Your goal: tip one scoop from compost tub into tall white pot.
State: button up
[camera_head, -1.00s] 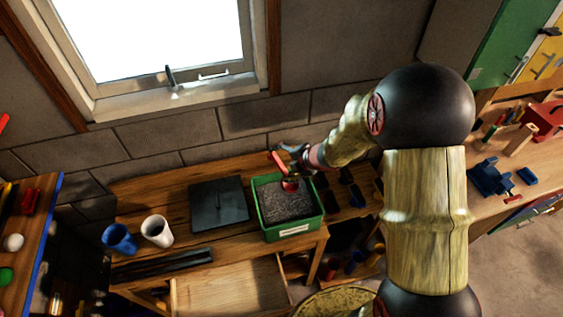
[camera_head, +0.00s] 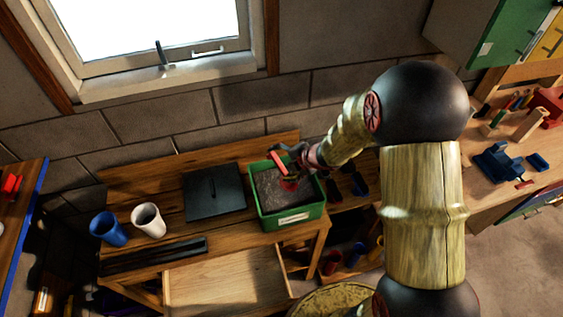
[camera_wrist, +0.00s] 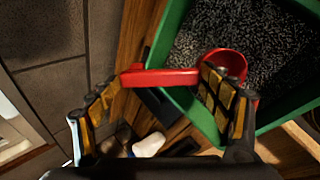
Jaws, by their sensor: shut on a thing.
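The compost tub is a green box (camera_head: 291,227) with a white label on its front, holding dark speckled compost (camera_head: 268,190). My gripper (camera_head: 285,156) is above its back edge, shut on the handle of a red scoop (camera_head: 278,168). In the wrist view the handle (camera_wrist: 160,78) lies between both finger pads. The scoop's round bowl (camera_wrist: 229,60) is over the compost, near the tub's green rim (camera_wrist: 170,28). Whether the bowl holds compost or touches it is unclear. The tall white pot (camera_head: 149,222) stands upright at the left of the bench, apart from the gripper.
A blue pot (camera_head: 107,230) stands just left of the white pot. A flat dark square plate (camera_head: 213,196) lies between the white pot and the tub. Dark strips (camera_head: 153,257) lie at the bench's front. The block wall (camera_head: 245,108) runs close behind.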

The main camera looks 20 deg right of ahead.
aim_at(285, 172)
jog(key=shift+f+b, duration=2.3)
jog(key=shift+f, duration=0.8)
jog(key=shift+s+f, duration=0.15)
jog(key=shift+f, duration=0.05)
notch_tip(285, 172, up, 5)
jog(key=p, duration=0.4)
jog(key=shift+r+p, duration=0.2)
jog(key=shift+p, duration=0.1)
jog(key=r+p, duration=0.8)
jog(key=r, duration=0.1)
jog(key=shift+w+r, duration=0.1)
jog(key=shift+w, duration=0.1)
